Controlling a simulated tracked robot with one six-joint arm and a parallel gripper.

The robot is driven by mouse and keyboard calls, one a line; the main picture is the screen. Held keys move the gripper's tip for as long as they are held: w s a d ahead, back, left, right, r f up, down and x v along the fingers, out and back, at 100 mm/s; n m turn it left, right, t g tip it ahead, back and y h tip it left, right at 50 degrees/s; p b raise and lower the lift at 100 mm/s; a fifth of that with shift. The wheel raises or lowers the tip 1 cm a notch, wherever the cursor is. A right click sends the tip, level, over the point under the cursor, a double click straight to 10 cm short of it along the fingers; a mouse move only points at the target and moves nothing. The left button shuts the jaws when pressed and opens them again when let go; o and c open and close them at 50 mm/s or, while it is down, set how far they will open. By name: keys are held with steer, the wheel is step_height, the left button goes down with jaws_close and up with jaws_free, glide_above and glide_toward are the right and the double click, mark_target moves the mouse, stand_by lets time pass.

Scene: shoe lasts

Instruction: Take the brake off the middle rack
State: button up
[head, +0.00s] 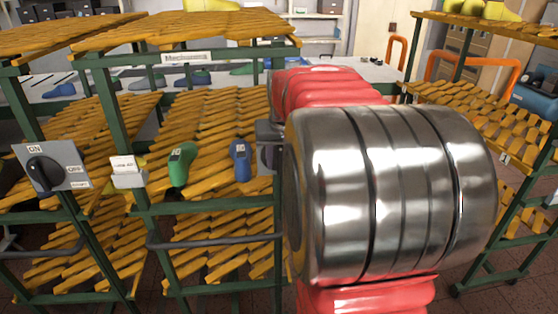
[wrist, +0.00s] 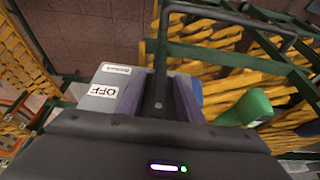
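The middle rack's brake switch is a grey box with a dark knob. In the head view only the box's left edge (head: 267,147) shows beside my arm. In the wrist view the grey box (wrist: 130,82) shows an OFF label and a small name plate. Its dark knob (wrist: 159,88) stands between the purple-grey fingers of my gripper (wrist: 170,97). I cannot tell whether the fingers press on the knob. The ON mark is hidden, and my arm hides my gripper in the head view.
The left rack (head: 100,150) carries a similar ON/OFF switch (head: 52,167). A green last (head: 181,163) and a blue last (head: 240,160) sit on the middle rack, left of the switch. Another slatted rack (head: 480,110) stands at right. A dark push bar (head: 215,241) crosses low in front.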

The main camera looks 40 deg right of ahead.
jaws_close()
stand_by(0.3)
steer(key=shift+a, duration=0.1)
steer(key=shift+y, duration=0.5)
steer(key=m+t+y, duration=0.1)
steer(key=t+y, duration=0.1)
steer(key=shift+t+y, duration=0.3)
steer(key=m+t+y, duration=0.1)
steer(key=t+y, duration=0.1)
steer(key=y, duration=0.1)
steer(key=shift+f+t, duration=0.1)
steer(key=shift+t, duration=0.2)
steer(key=m+t+y, duration=0.1)
steer(key=t+y, duration=0.1)
steer(key=y, duration=0.1)
steer(key=shift+t, duration=0.4)
steer(key=shift+m+t+y, duration=0.8)
steer(key=shift+t+y, duration=0.6)
steer(key=shift+t, duration=0.2)
steer(key=shift+f, duration=0.1)
